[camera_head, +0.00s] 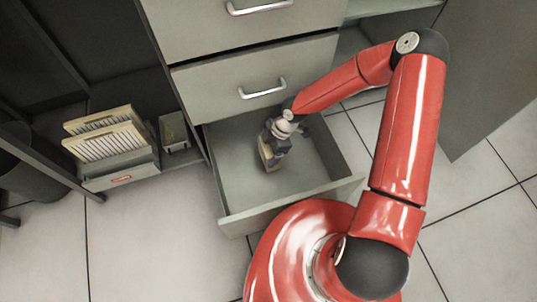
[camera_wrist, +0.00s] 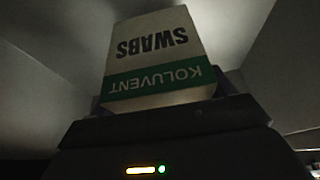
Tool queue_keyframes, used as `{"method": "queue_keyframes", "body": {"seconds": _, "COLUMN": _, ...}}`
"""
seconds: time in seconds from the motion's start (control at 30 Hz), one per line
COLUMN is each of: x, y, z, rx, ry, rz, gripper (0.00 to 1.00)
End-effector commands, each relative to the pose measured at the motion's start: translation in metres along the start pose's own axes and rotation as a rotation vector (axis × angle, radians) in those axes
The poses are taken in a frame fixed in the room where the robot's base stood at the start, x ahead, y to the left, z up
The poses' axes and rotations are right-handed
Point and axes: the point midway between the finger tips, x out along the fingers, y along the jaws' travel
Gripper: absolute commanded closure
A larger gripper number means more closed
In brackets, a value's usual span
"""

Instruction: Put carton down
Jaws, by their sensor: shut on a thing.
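A small carton (camera_wrist: 158,58) with a white face and a green band, lettered "SWABS" and "KOLUVENT", fills the middle of the wrist view. Its print reads upside down there. In the head view the carton (camera_head: 267,155) shows as a pale, tan-edged block below my gripper (camera_head: 272,142). My gripper is shut on the carton. I cannot tell whether the carton touches the drawer floor. My gripper's fingers are mostly hidden by the wrist in the head view.
The drawer floor around the carton looks empty. The closed drawer above (camera_head: 255,75) overhangs its back. A dark bin (camera_head: 35,165) stands at far left.

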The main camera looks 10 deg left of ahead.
Motion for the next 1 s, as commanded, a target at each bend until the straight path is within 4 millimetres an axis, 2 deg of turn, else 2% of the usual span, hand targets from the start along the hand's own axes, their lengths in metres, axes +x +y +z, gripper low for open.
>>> {"method": "queue_keyframes", "body": {"seconds": 0.13, "x": 0.009, "y": 0.000, "z": 0.004, "rx": 0.001, "ry": 0.000, "rz": 0.000, "gripper": 0.44}}
{"method": "queue_keyframes", "body": {"seconds": 0.33, "x": 0.033, "y": 0.000, "z": 0.013, "rx": 0.001, "ry": 0.001, "rz": -0.001, "gripper": 0.44}}
{"method": "queue_keyframes", "body": {"seconds": 0.67, "x": 0.037, "y": 0.000, "z": 0.016, "rx": 0.001, "ry": 0.000, "rz": 0.001, "gripper": 0.44}}
{"method": "queue_keyframes", "body": {"seconds": 0.7, "x": 0.037, "y": 0.000, "z": 0.016, "rx": 0.001, "ry": -0.001, "rz": 0.001, "gripper": 0.17}}
{"method": "queue_keyframes", "body": {"seconds": 0.83, "x": 0.036, "y": 0.000, "z": 0.016, "rx": 0.001, "ry": 0.000, "rz": 0.001, "gripper": 0.00}}
{"method": "queue_keyframes", "body": {"seconds": 1.0, "x": 0.036, "y": 0.000, "z": 0.016, "rx": 0.001, "ry": 0.000, "rz": 0.001, "gripper": 0.00}}
